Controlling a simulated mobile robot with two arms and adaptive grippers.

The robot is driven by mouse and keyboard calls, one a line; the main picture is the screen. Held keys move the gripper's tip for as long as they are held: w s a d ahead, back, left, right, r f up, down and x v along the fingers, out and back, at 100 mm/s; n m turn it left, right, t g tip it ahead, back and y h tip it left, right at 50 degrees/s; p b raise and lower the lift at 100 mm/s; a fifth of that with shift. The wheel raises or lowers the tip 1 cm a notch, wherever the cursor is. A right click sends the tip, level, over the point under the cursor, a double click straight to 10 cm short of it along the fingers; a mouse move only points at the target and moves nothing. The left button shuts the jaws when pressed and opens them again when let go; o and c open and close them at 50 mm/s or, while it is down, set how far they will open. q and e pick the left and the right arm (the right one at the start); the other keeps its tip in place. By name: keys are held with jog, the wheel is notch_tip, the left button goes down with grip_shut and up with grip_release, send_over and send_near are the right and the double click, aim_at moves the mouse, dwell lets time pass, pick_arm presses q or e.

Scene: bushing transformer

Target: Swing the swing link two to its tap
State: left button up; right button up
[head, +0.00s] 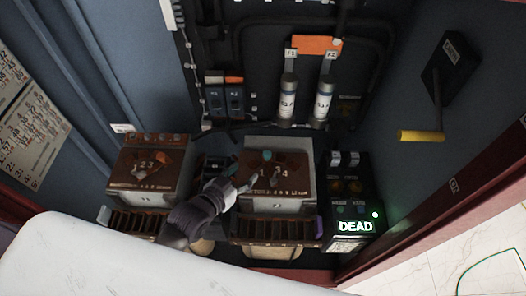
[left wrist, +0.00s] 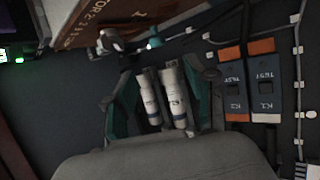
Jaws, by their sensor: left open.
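The right-hand transformer block (head: 275,203) has a brown top plate with numbered taps, and I take its link to be swing link two. A teal-tipped piece (head: 267,156) stands near the middle of that plate; the rest of the link is hard to make out. The teal tip also shows at the top of the left wrist view (left wrist: 153,41), beside the brown board edge. My left gripper (head: 243,185) is at the plate's left edge. In the left wrist view its two teal fingers (left wrist: 166,100) are spread with nothing held between them. My right gripper is not in view.
A similar block (head: 150,190) stands to the left. Two white fuses (head: 287,102) stand upright behind, and blue switches (head: 234,100) sit beside them. A lit "DEAD" display (head: 355,226) is at right. A yellow-handled lever (head: 421,136) juts from the right wall.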

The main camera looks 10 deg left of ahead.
aim_at(266, 154)
pick_arm(q)
jog(key=p+x, duration=0.1)
jog(key=x, duration=1)
jog(key=shift+w+d, duration=0.15)
jog(key=shift+w+d+f, duration=0.2)
jog(key=shift+w, duration=0.3)
jog(key=shift+w+f, duration=0.1)
jog(key=shift+c, duration=0.2)
jog(key=c, duration=0.8)
grip_shut()
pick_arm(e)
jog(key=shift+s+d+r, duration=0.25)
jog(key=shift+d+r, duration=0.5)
